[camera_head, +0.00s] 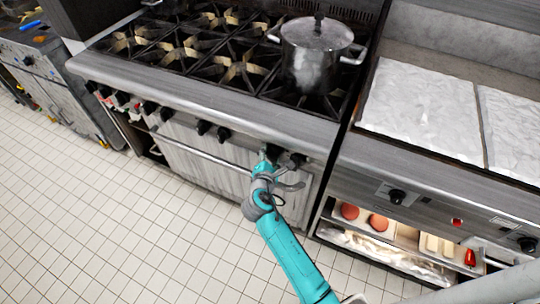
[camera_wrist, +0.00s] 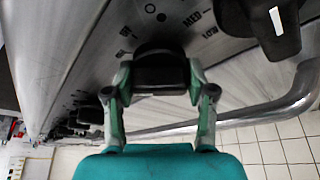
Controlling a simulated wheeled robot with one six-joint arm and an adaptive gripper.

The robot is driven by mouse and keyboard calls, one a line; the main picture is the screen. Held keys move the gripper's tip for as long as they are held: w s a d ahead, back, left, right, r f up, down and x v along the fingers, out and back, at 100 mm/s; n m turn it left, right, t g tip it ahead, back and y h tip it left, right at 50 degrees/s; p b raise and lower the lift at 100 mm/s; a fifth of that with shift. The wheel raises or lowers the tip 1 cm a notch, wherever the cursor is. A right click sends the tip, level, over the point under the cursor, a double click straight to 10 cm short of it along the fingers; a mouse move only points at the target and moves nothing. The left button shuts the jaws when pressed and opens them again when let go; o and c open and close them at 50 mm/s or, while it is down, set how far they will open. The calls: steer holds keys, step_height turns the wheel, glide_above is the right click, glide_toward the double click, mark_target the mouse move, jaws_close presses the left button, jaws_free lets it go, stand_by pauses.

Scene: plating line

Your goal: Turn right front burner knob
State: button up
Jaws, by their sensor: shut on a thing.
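The range front carries a row of black knobs. My gripper (camera_head: 268,162) is at the left knob of the rightmost pair, which it mostly hides in the head view. In the wrist view, my gripper (camera_wrist: 160,84) has one finger on each side of this black knob (camera_wrist: 160,68) and is shut on it. The other knob of the pair (camera_head: 296,160) is just to the right and free; it shows large at the upper right of the wrist view (camera_wrist: 264,26). I cannot tell from the markings which burner the held knob serves.
A lidded steel pot (camera_head: 316,60) stands on the right burners. The oven handle bar (camera_wrist: 290,108) runs close below the knobs. A foil-covered griddle (camera_head: 425,105) stands to the right, with food on shelves beneath. The tiled floor (camera_head: 110,220) in front is clear.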

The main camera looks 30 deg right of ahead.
steer(key=o, duration=1.1)
steer(key=shift+s, duration=0.1)
steer(key=v, duration=1.1)
steer(key=shift+s+a+r, duration=0.1)
steer(key=shift+s+a, duration=0.15)
steer(key=shift+a, duration=0.05)
